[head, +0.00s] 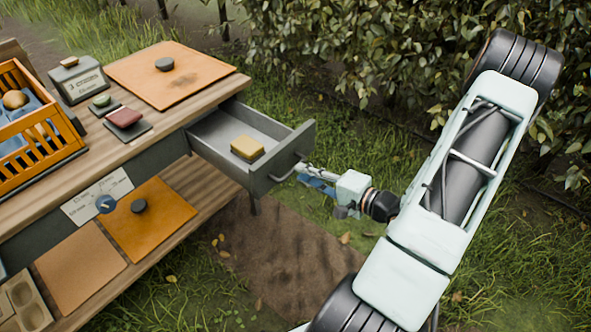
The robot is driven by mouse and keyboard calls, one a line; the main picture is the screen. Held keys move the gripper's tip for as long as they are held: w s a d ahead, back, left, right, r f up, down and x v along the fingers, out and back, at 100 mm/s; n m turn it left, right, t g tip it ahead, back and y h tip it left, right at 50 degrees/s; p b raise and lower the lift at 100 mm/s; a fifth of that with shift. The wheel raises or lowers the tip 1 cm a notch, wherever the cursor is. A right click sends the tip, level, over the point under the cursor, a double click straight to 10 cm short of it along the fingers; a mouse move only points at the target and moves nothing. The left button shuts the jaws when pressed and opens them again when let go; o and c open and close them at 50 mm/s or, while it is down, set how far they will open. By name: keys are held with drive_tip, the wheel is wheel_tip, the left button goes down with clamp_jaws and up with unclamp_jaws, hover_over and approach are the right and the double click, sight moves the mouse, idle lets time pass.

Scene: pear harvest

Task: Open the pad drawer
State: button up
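The pad drawer (216,141) is a grey metal drawer under the right end of the wooden bench. It stands pulled well out, and a yellow pad (247,147) lies inside it. Its front carries a bar handle (287,172). My gripper (309,174) is at the handle, reaching in from the right. Its fingertips are small and partly hidden by the handle, so I cannot tell whether they are closed on it.
The bench top (155,135) holds an orange crate (38,150), a labelled grey box (80,80), a dark red pad (125,117) and an orange board (170,75). A lower shelf (190,181) holds more boards. Grass and soil lie in front; a hedge stands behind.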

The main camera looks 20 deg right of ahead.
drive_tip(key=v, duration=0.7)
drive_tip(key=shift+s, duration=0.2)
